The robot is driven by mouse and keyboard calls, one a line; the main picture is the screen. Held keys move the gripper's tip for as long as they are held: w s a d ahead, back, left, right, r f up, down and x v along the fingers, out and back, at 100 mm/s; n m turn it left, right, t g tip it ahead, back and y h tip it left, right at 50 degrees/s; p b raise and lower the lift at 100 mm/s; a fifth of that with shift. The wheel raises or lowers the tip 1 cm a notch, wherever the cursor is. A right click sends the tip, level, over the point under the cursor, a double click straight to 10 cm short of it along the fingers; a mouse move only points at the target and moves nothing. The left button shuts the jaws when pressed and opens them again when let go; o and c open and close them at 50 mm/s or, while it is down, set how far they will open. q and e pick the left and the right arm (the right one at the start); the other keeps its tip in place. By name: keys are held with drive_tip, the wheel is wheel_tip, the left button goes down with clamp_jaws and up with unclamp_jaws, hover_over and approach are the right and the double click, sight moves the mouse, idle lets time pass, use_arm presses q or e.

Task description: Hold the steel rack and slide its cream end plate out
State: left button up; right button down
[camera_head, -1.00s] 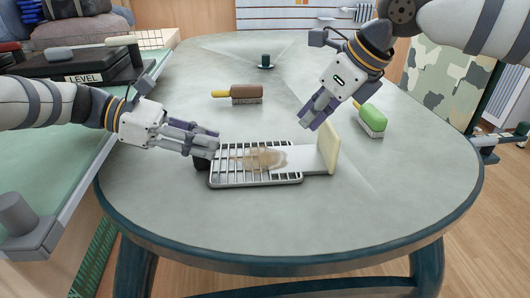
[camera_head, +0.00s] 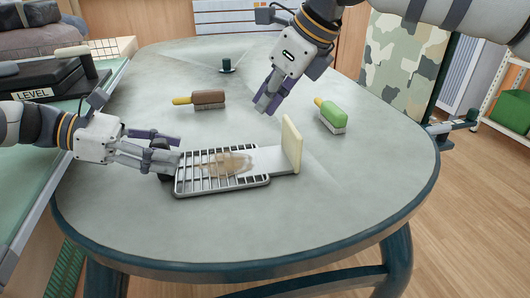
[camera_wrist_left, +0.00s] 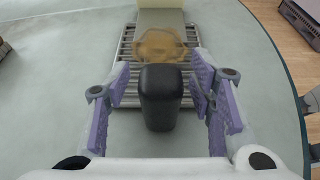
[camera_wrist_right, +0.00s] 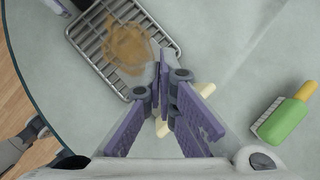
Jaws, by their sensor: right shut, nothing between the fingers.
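The steel rack (camera_head: 222,183) lies flat on the table with a brown stain across it. Its cream end plate (camera_head: 292,146) stands upright at the right, on a flat grey sheet that extends from the rack. My left gripper (camera_head: 172,160) is open, its fingers on either side of the black handle (camera_wrist_left: 160,98) at the rack's left end, with gaps visible. My right gripper (camera_head: 266,104) is shut and empty, above and behind the cream plate, apart from it. In the right wrist view its fingers partly hide the cream plate (camera_wrist_right: 162,128).
A green brush (camera_head: 331,115) lies right of the plate and a brown brush (camera_head: 206,98) behind the rack. A small dark cup (camera_head: 226,65) stands at the back. The table (camera_head: 330,200) is clear in front and right of the rack.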

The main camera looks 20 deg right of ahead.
use_arm(q)
drive_tip(key=shift+r, duration=0.15)
drive_tip(key=v, duration=1.2)
